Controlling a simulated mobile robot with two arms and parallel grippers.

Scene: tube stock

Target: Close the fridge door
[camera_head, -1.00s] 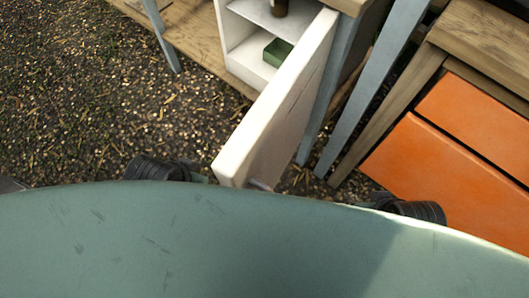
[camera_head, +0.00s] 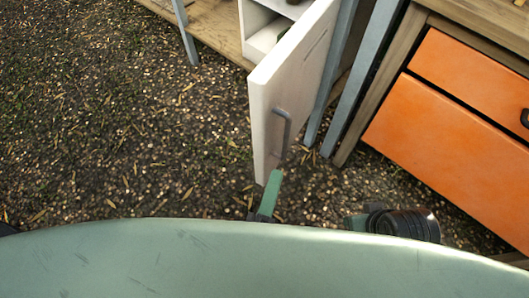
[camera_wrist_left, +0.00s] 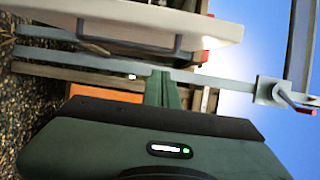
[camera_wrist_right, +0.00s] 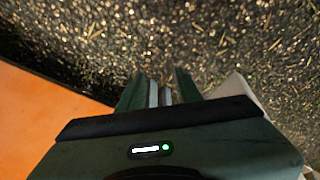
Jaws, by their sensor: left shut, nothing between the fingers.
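The white fridge door (camera_head: 298,75) stands open in the head view, its outer face with a grey handle (camera_head: 283,128) turned to the right. Part of the fridge's white inside (camera_head: 262,42) shows behind it. My left gripper (camera_head: 271,188) is shut and empty, its green fingertips by the door's near lower end; whether they touch cannot be told. In the left wrist view my left gripper (camera_wrist_left: 163,88) points toward the white door panel (camera_wrist_left: 150,12) and its handle (camera_wrist_left: 130,45), apart in the picture. My right gripper (camera_wrist_right: 160,92) is open in the right wrist view; its fingers are hidden in the head view.
An orange drawer cabinet (camera_head: 455,130) stands at the right. Blue-grey legs (camera_head: 362,85) stand between door and cabinet. A wooden shelf (camera_head: 215,35) is at the back. Gravel ground (camera_head: 110,120) at the left is clear. My green body fills the front.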

